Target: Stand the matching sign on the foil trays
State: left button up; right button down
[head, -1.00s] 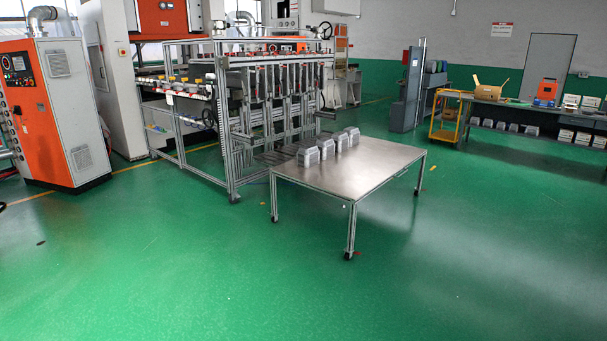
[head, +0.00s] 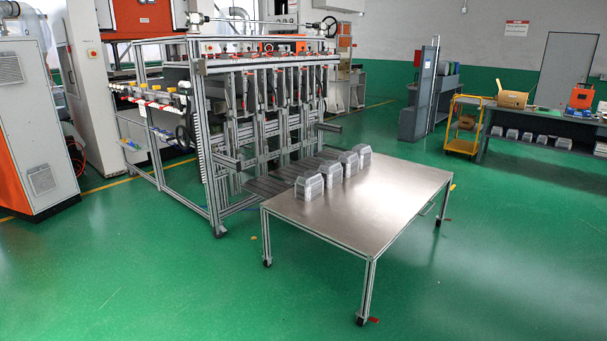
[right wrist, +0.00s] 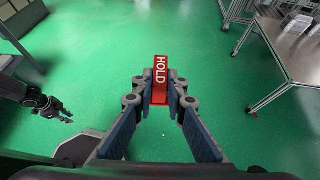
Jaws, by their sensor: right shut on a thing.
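Several silver foil tray stacks stand in a row along the left edge of a metal table (head: 385,200) in the head view. The nearest foil tray stack (head: 309,186) is separate in front; the farthest foil tray stack (head: 362,155) is at the back. No sign shows on them. In the right wrist view, my right gripper (right wrist: 160,103) is shut on a red sign (right wrist: 160,76) with white letters reading HOLD. It holds the sign over green floor, away from the table. My left gripper (right wrist: 60,112) shows small at the left; its finger opening is unclear. The head view shows neither gripper.
A framed machine (head: 260,110) stands behind and left of the table. An orange and white cabinet (head: 38,125) is at the far left. A yellow cart (head: 465,125) and a workbench (head: 545,122) are at the back right. The green floor in front is clear.

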aim_at(306, 176)
jog(key=i, duration=4.15)
